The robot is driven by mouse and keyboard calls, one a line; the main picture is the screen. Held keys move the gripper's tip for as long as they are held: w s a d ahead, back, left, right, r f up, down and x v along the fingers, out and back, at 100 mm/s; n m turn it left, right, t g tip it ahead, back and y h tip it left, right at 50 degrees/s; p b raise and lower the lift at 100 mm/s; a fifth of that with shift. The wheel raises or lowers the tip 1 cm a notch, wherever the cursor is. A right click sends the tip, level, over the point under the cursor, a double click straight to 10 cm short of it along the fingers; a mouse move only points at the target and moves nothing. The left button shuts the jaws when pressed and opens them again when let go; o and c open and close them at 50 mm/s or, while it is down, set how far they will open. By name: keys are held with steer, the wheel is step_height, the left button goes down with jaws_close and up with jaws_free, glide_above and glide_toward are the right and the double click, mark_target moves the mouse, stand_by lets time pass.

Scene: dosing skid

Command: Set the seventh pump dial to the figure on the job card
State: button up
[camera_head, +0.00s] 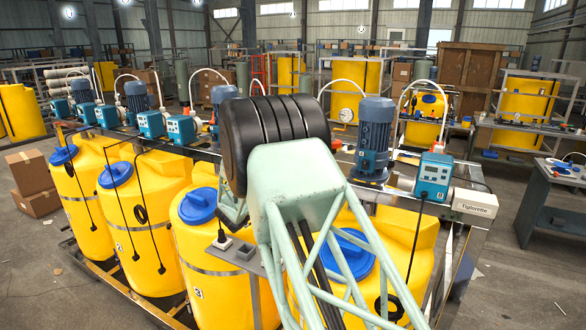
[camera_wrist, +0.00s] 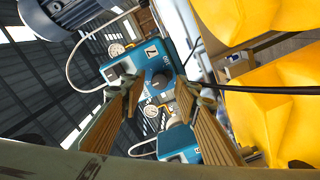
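In the wrist view, a blue-teal pump box (camera_wrist: 142,70) marked "7" faces me, turned sideways. It has a small display and a round dark dial (camera_wrist: 159,83); the display figure and the dial setting are too small to read. My gripper (camera_wrist: 160,86) is open, its two ribbed tan fingers on either side of the dial's line of sight. Whether they touch the dial I cannot tell. In the head view my arm hides the gripper and part of the pump row. I cannot make out a job card in either view.
Another teal pump box (camera_wrist: 182,144) and a pressure gauge (camera_wrist: 151,112) sit close to the fingers. A blue motor (camera_wrist: 82,14), a black cable (camera_wrist: 275,90) and yellow tanks (camera_wrist: 285,95) are near. In the head view, a teal pump box (camera_head: 433,176) stands at the skid's right end.

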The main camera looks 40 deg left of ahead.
steer(key=shift+x, duration=0.9)
steer(key=shift+c, duration=0.7)
steer(key=c, duration=0.7)
